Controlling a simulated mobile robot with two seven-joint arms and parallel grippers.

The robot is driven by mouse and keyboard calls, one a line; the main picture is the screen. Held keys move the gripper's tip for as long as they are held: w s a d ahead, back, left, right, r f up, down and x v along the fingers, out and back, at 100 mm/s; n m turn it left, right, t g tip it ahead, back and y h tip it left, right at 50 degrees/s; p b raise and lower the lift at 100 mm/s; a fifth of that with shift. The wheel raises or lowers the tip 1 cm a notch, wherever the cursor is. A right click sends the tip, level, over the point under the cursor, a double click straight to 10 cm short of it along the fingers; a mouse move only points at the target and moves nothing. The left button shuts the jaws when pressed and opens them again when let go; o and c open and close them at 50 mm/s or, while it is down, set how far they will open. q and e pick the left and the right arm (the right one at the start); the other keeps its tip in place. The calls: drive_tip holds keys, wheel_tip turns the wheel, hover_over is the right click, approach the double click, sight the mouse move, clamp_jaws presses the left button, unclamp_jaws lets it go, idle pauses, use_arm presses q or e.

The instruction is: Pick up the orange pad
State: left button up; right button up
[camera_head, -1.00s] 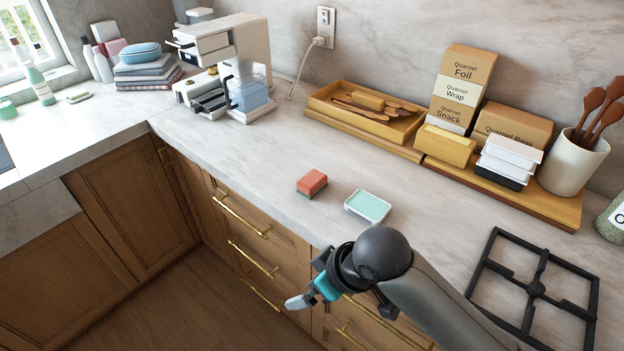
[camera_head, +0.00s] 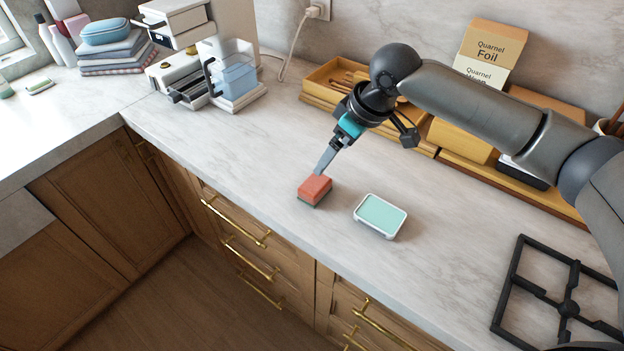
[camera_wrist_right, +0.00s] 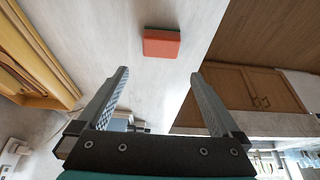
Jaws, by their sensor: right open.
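The orange pad (camera_head: 315,188) is a small block with a dark green underside, lying on the marble counter near its front edge. My right gripper (camera_head: 321,173) points down at it from behind, its fingertips close to the pad's far side in the head view. In the right wrist view the pad (camera_wrist_right: 162,43) lies beyond the fingertips, roughly between their lines. The right gripper's two fingers (camera_wrist_right: 159,72) are spread apart with nothing between them. Whether a fingertip touches the pad cannot be told from the head view. My left gripper is not in view.
A white-rimmed mint tray (camera_head: 381,215) sits right of the pad. A wooden tray of utensils (camera_head: 321,86) and boxes (camera_head: 483,61) stand behind, partly hidden by my arm. A coffee machine (camera_head: 205,72) is at the back left, a black burner grate (camera_head: 568,307) at the right. Counter left of the pad is clear.

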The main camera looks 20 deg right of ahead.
sight(316, 183)
drive_tip(key=b+x, duration=0.1)
drive_tip(key=x, duration=0.7)
drive_tip(key=shift+s, duration=0.15)
drive_tip(key=shift+a+f, duration=0.1)
drive_tip(key=shift+f, duration=0.35)
drive_tip(key=x, duration=0.5)
drive_tip(key=shift+b, duration=0.4)
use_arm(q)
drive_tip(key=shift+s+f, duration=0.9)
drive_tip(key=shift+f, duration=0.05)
use_arm(e)
drive_tip(key=shift+c, duration=1.4)
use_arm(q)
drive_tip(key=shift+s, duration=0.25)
use_arm(e)
drive_tip(key=c, duration=0.7)
drive_tip(key=shift+r, duration=0.15)
